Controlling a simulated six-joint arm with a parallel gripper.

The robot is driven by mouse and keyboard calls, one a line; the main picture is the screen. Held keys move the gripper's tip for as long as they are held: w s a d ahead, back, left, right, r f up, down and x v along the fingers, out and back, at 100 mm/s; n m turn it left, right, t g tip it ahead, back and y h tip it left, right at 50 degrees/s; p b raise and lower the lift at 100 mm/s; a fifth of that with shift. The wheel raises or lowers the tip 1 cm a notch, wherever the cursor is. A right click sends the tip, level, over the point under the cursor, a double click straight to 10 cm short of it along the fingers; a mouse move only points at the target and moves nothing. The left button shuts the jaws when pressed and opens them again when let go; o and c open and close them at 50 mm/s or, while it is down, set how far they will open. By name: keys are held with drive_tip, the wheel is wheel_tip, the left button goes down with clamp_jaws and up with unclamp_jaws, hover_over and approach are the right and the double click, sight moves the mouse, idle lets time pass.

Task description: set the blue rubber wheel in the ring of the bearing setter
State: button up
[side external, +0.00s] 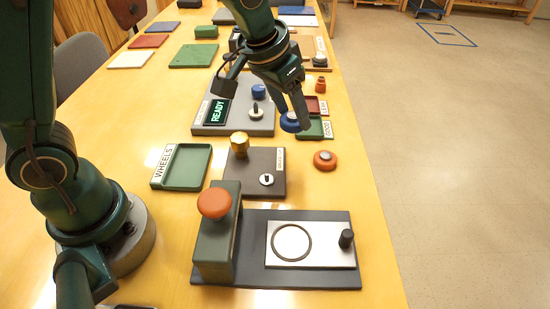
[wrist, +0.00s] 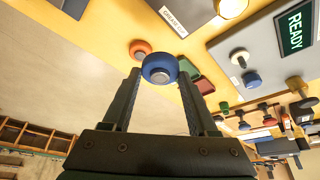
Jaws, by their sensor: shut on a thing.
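The blue rubber wheel (side external: 288,123) with a pale hub is held between the fingertips of my gripper (side external: 297,117), which is shut on it above the table near the small green tray. In the wrist view the blue wheel (wrist: 158,67) sits between the two fingertips of my gripper (wrist: 158,78). The bearing setter (side external: 258,273) stands at the near side, a dark base with an orange knob on a green block. Its ring (side external: 292,259) is a dark circle on the silver plate, with nothing in it. The wheel is well behind the ring, apart from it.
An orange wheel (side external: 325,160) lies on the table between my gripper and the setter. A grey station with a brass knob (side external: 239,143) and the empty green WHEELS tray (side external: 181,185) are to the left. A black knob (side external: 346,239) rises beside the ring. The READY panel (side external: 217,111) stands behind.

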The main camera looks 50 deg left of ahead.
drive_tip(key=shift+a+r, duration=0.2)
drive_tip(key=shift+a, duration=0.15)
drive_tip(key=shift+s+f, duration=0.15)
drive_tip(key=s+d+f+m+h, duration=0.25)
drive_tip(key=s+d+m, duration=0.35)
drive_tip(key=s+d, duration=0.7)
drive_tip(key=shift+g, duration=0.4)
drive_tip(key=shift+w+d+f, duration=0.1)
drive_tip(key=shift+w+f, duration=0.05)
drive_tip(key=shift+f, duration=1.2)
drive_tip(key=shift+w+f, duration=0.1)
drive_tip(key=shift+f, duration=1.25)
drive_tip(key=shift+f, duration=0.4)
drive_tip(key=o, duration=1.5)
drive_tip(key=shift+o, duration=0.2)
